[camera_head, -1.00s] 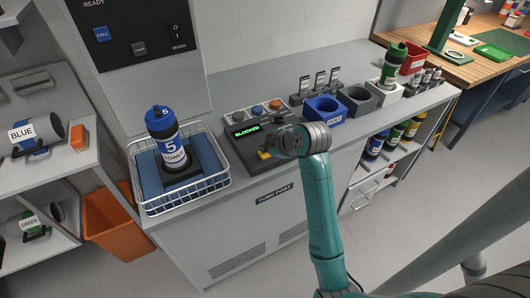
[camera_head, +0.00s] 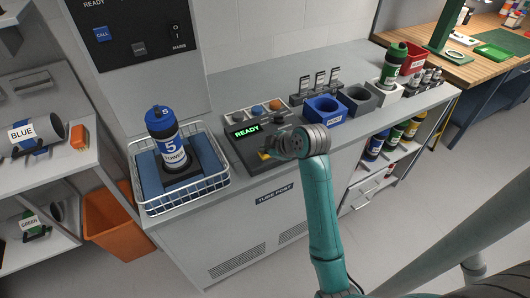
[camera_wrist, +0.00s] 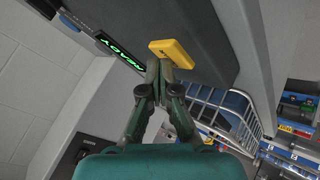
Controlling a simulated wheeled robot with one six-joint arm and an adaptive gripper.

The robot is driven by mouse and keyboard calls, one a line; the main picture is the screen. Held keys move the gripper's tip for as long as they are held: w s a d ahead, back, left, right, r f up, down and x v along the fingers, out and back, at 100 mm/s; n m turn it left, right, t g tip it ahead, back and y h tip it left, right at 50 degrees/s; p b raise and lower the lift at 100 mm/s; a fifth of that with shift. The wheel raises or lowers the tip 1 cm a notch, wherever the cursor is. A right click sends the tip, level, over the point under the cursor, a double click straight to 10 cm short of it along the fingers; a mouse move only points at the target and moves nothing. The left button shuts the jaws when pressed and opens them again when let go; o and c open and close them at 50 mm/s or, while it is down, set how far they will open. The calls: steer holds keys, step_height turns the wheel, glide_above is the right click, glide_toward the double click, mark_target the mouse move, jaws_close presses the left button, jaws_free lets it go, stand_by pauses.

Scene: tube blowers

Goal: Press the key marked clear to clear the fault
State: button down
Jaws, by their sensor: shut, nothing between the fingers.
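The dark keypad console (camera_head: 252,152) stands on the counter, and its green display (camera_head: 245,131) reads READY. The display also shows in the wrist view (camera_wrist: 122,52). A yellow key (camera_wrist: 172,53) is on the console in the wrist view; its marking is not legible. It also shows at the console's front in the head view (camera_head: 264,155). My gripper (camera_wrist: 164,66) is shut and empty, its fingertips at the near edge of the yellow key. I cannot tell whether they touch it. In the head view my arm hides the fingertips and part of the console.
A wire basket (camera_head: 187,205) with a blue-capped carrier (camera_head: 167,138) stands left of the console. Blue (camera_head: 324,108) and grey (camera_head: 358,99) holders stand to the right.

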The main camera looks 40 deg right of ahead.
mark_target(266, 155)
steer(key=shift+r, duration=0.85)
steer(key=shift+r, duration=2.5)
steer(key=shift+s, duration=0.1)
